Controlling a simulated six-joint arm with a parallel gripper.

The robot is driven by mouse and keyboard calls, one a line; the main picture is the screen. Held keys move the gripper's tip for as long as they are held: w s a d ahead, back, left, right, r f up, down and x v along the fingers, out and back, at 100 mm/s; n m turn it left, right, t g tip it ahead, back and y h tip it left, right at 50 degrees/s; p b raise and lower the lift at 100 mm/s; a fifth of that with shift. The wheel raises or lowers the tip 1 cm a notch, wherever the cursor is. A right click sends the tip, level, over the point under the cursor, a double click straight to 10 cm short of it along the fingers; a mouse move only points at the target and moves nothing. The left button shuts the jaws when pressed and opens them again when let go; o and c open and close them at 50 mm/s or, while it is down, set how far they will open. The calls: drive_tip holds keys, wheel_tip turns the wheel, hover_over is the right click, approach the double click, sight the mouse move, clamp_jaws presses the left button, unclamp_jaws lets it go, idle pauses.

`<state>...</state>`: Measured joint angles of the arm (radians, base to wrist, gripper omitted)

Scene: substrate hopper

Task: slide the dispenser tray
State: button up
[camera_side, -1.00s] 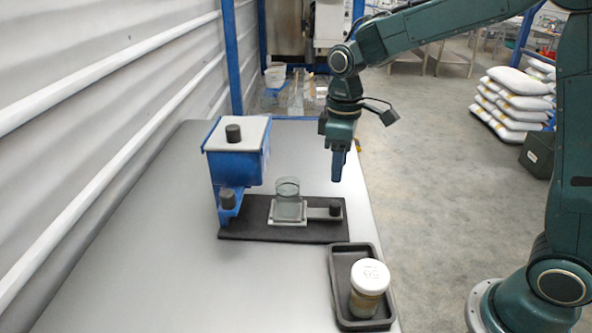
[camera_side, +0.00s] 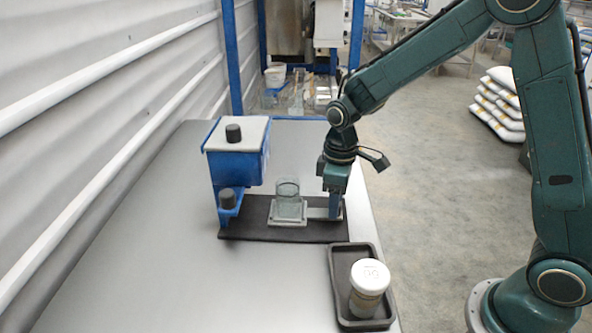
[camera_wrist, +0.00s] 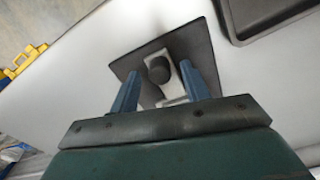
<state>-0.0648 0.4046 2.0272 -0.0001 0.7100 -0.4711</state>
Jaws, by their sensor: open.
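The dispenser tray (camera_side: 289,221) is a light grey plate with a handle bar and a dark round knob (camera_wrist: 159,70) at its right end. A clear glass jar (camera_side: 288,202) stands on the tray. The tray rests on a black base plate (camera_side: 262,233), to the right of the blue hopper (camera_side: 238,165). My gripper (camera_side: 334,213) is down at the knob end, hiding the knob in the side view. In the wrist view my gripper (camera_wrist: 163,88) is open, its two blue fingers on either side of the knob. Contact cannot be told.
A dark shallow tray (camera_side: 337,262) with a white-lidded jar (camera_side: 369,283) stands at the front right of the table. The hopper has a grey lid with a black knob and another black knob lower down. The left of the table (camera_side: 150,240) is clear.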

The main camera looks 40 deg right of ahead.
sight(313, 212)
clamp_jaws()
drive_tip(key=shift+w+a, duration=1.7)
drive_tip(key=shift+w, duration=0.2)
unclamp_jaws()
drive_tip(key=shift+s, duration=0.1)
drive_tip(key=shift+r, duration=0.15)
wheel_tip(313, 212, up, 14)
